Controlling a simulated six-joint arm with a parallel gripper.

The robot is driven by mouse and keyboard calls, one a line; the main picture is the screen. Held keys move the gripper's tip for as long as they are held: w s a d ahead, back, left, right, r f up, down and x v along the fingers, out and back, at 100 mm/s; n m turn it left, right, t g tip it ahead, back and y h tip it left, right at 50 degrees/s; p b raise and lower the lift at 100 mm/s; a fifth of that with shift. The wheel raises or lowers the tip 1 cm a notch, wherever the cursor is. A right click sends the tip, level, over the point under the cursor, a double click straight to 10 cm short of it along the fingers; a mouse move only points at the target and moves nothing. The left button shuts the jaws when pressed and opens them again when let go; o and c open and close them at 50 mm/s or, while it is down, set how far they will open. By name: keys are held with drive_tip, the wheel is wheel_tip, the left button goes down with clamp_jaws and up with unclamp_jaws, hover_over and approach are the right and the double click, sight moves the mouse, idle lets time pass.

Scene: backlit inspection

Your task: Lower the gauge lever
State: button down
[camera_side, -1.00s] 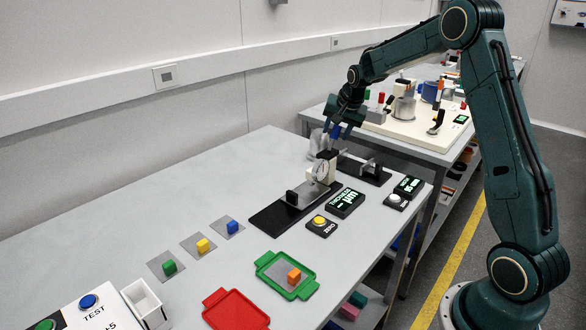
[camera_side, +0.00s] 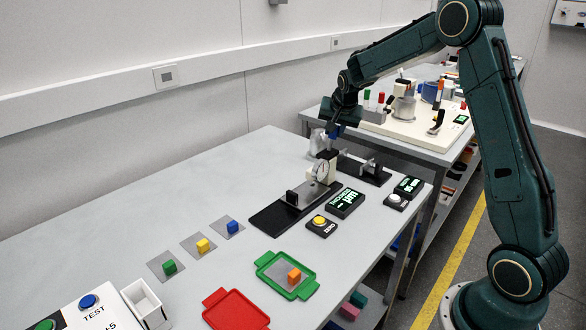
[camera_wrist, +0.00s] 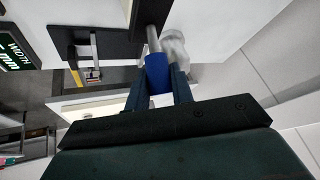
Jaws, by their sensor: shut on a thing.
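The gauge lever is a metal rod (camera_wrist: 152,38) with a blue grip (camera_wrist: 157,72). In the wrist view the blue grip sits between the two fingers of my gripper (camera_wrist: 158,85), which is shut on it.
A lit green display (camera_side: 345,203) and a yellow button box (camera_side: 320,225) stand in front of the gauge. A second dark fixture (camera_side: 365,168) is close on the right. A translucent object (camera_side: 316,143) is behind the gauge.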

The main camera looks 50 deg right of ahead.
drive_tip(key=a+h, duration=0.1)
drive_tip(key=h, duration=0.1)
drive_tip(key=a+n+h, duration=0.1)
drive_tip(key=a+h, duration=0.1)
drive_tip(key=shift+a+r+t, duration=0.2)
drive_tip(key=shift+a+t, duration=0.05)
drive_tip(key=shift+t, duration=0.05)
drive_tip(key=h, duration=0.1)
drive_tip(key=a+h, duration=0.1)
drive_tip(key=shift+a+f+n+h, duration=0.2)
drive_tip(key=shift+a+n+h, duration=0.1)
drive_tip(key=shift+n, duration=0.1)
drive_tip(key=shift+a+f+n+t+h, duration=0.25)
drive_tip(key=shift+a+h, duration=0.2)
drive_tip(key=shift+h, duration=0.2)
drive_tip(key=shift+a+f+n+t+h, duration=0.15)
drive_tip(key=shift+a+t+h, duration=0.2)
drive_tip(key=shift+h, duration=0.3)
drive_tip(key=c, duration=1.2)
unclamp_jaws()
drive_tip(key=shift+a, duration=0.15)
drive_tip(key=v, duration=1.3)
drive_tip(key=shift+a, duration=0.35)
